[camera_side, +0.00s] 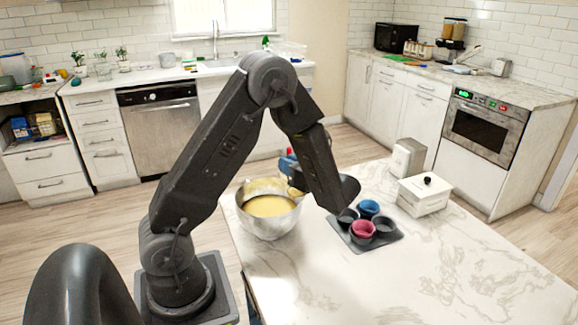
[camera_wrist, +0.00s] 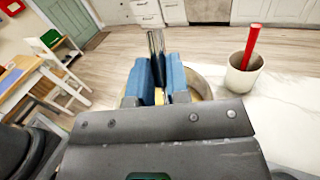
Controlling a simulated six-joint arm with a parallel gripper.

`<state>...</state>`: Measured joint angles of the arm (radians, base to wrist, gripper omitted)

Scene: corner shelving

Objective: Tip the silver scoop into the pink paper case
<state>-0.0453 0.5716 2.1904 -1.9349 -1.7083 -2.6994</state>
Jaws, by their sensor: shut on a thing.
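My gripper (camera_side: 288,164) has blue fingers and is over the right rear side of a steel mixing bowl (camera_side: 270,224) holding yellow batter. In the wrist view the fingers (camera_wrist: 158,82) are shut on the silver scoop (camera_wrist: 156,45), whose narrow metal part stands up between them. The scoop's cup is not clearly visible; a small yellowish shape shows at the bowl's right rim in the side view. The pink paper case (camera_side: 362,230) sits in the front of a dark muffin tray (camera_side: 388,240), right of the bowl and apart from my gripper.
The tray also holds a blue case (camera_side: 369,207) and dark empty cups. A white lidded box (camera_side: 425,196) and a grey-white box (camera_side: 408,157) stand behind it. A pale cup with a red stick (camera_wrist: 243,75) shows in the wrist view. The counter's front right is clear.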

